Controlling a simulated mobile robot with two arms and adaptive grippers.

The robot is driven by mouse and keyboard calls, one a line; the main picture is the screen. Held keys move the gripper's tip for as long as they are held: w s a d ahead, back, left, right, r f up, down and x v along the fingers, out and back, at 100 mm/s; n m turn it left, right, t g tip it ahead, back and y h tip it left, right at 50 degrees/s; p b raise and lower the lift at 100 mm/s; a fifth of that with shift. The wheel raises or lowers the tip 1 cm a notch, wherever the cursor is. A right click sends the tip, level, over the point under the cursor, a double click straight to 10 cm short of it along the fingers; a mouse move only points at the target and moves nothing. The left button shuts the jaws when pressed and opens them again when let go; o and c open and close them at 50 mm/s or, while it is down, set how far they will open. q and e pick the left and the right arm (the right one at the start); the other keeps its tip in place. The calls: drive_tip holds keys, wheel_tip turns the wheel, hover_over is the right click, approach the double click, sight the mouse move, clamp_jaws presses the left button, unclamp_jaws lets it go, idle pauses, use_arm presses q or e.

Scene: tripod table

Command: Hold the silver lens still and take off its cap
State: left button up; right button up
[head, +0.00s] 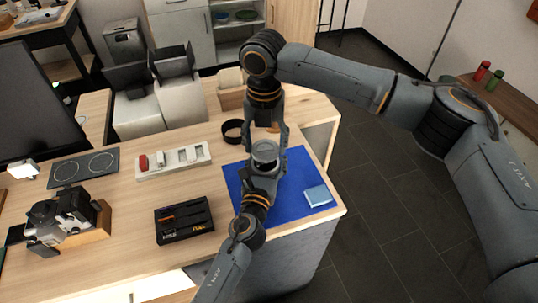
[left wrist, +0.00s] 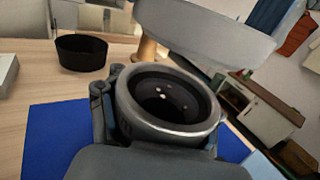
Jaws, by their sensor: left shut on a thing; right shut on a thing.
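The silver lens (left wrist: 168,100) is held upright and a little tilted over the blue mat (head: 297,162), its dark glass bare in the left wrist view. My left gripper (head: 263,169) is shut around the lens body, with a finger on each side. A pale grey round cap (left wrist: 207,32) hangs above the lens, visibly apart from its rim in the left wrist view. My right gripper (head: 267,146) reaches down from above and is shut on the cap. Its fingers partly hide the cap and the lens top in the head view.
A black round holder (head: 233,131) stands beside the mat. A light blue block (head: 318,196) lies on the mat's right part. A black tray (head: 184,220), a white rack (head: 174,161) and a camera (head: 60,215) stand further left. Bare wood separates them.

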drive_tip(key=shift+r, duration=1.35)
use_arm(q)
drive_tip(key=o, duration=1.8)
drive_tip(key=shift+s, duration=0.1)
drive_tip(key=v, duration=1.1)
drive_tip(key=shift+s+a, duration=0.15)
drive_tip(key=shift+s, duration=0.25)
